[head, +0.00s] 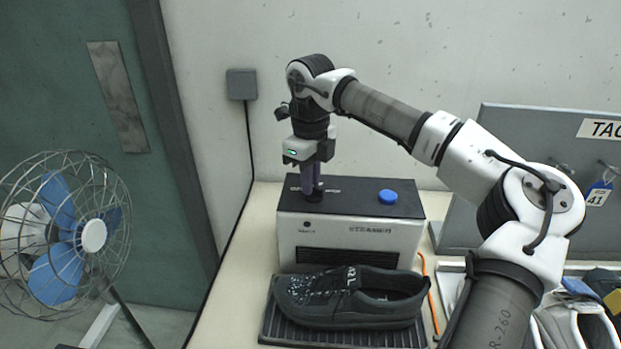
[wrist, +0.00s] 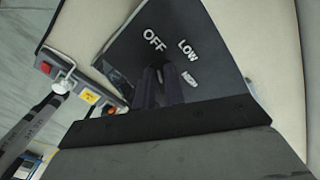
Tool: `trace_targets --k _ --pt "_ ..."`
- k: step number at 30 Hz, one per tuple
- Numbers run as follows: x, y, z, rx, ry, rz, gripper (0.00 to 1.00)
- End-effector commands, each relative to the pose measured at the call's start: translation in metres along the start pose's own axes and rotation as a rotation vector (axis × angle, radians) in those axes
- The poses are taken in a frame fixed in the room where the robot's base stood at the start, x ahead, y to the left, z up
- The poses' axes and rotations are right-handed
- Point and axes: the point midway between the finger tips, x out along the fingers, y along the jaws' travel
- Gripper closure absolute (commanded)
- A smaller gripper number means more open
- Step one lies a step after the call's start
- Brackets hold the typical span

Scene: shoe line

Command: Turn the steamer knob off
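The steamer (head: 350,241) is a white box with a dark top, standing on the bench behind a dark shoe. My gripper (head: 312,192) points straight down at the left part of that top. In the wrist view the dark top (wrist: 215,65) bears the words OFF, LOW and a third, partly blurred label. My gripper's two dark fingers (wrist: 158,88) are close together just below the word OFF. The knob itself is not distinguishable; the fingers cover the spot near the labels. I cannot tell whether they are closed on it or which way it points.
A blue round cap (head: 388,197) sits on the steamer's top to the right. A dark shoe (head: 350,297) rests on a ribbed black tray (head: 290,333) in front. A grey board (head: 545,145) stands at right. A fan (head: 65,230) stands at left, off the bench.

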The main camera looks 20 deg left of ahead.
Motion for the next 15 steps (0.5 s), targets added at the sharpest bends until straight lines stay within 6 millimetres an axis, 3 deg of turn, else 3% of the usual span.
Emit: trace_targets --k 1,5,15 --pt "-0.0013 -0.0003 0.0006 0.0 -0.003 -0.002 0.83" --pt "-0.0009 -0.0002 0.0004 0.0 -0.002 -0.001 0.67" --pt "-0.0039 -0.0003 0.0002 0.001 -0.001 -0.002 0.67"
